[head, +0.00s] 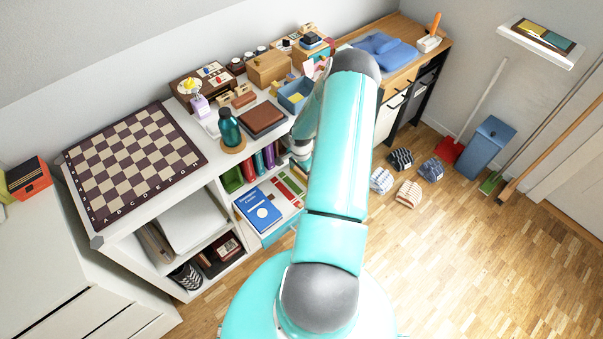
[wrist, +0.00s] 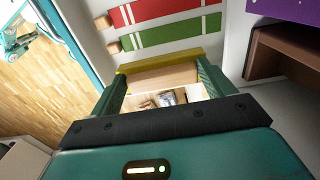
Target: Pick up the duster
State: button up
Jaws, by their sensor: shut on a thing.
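The duster (wrist: 158,78), a block with a wood-brown face and a yellow edge, sits between the two dark green fingers of my gripper (wrist: 162,84) in the wrist view. The gripper is shut on it. Behind it lies the pale bottom of the open drawer, whose teal wall (wrist: 62,28) runs along the left. In the head view the open drawer (head: 277,232) shows below the shelf top, and my arm hides the duster and most of the gripper.
A red strip (wrist: 165,10) and a green strip (wrist: 170,36) lie in the drawer close beyond the duster. A blue book (head: 257,209) lies in the drawer's left part. A brown piece (wrist: 275,52) stands at the right.

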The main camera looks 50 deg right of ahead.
jog(key=s+a+r, duration=0.7)
jog(key=a+r, duration=0.1)
jog(key=a, duration=0.2)
jog(key=shift+a+r, duration=0.2)
jog(key=shift+s, duration=0.1)
